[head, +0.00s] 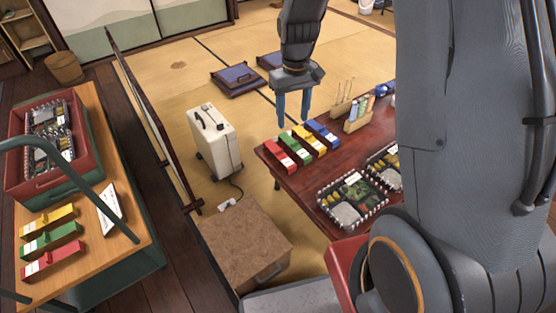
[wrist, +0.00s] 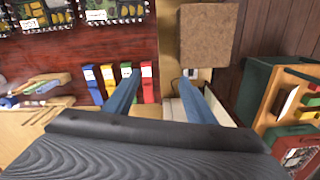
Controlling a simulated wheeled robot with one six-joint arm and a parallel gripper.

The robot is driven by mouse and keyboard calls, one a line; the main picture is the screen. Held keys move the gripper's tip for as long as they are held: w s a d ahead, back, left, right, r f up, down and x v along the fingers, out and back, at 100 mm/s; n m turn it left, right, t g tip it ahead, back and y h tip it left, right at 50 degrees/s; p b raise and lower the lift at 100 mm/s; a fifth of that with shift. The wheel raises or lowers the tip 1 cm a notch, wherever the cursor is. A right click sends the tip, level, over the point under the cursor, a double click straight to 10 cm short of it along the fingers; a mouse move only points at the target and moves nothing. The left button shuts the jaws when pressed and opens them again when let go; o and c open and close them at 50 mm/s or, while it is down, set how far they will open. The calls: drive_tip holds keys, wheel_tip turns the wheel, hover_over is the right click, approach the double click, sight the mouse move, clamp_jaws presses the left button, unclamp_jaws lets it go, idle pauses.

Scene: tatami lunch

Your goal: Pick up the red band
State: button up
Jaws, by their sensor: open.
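A red band (head: 287,155) with a white label lies at the left end of a row on the dark red low table, beside a green band (head: 296,146), a yellow band (head: 309,140) and a blue band (head: 322,132). Another red band (head: 54,260) lies on the wooden cart at the left. My gripper (head: 293,108) is open and empty, pointing down, apart from the bands. In the wrist view my gripper (wrist: 160,76) shows the table's red band (wrist: 147,82) just right of the left finger; that finger partly covers the green band.
The low table (head: 318,185) also holds trays of parts (head: 350,200) and a rack (head: 358,115). A white suitcase (head: 216,142) and a brown box (head: 245,245) stand left of it. The cart (head: 130,255) bears a red crate (head: 85,165).

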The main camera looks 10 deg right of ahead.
drive_tip(key=n+b, duration=0.2)
drive_tip(key=b, duration=0.6)
hover_over(279, 150)
drive_tip(key=f, duration=2.4)
drive_tip(key=shift+s+d, duration=0.15)
drive_tip(key=shift+s, duration=0.2)
drive_tip(key=f, duration=0.2)
drive_tip(key=f+b, duration=0.1)
drive_tip(key=f, duration=0.5)
drive_tip(key=shift+w+f, duration=0.15)
drive_tip(key=shift+w, duration=0.2)
drive_tip(key=c, duration=0.6)
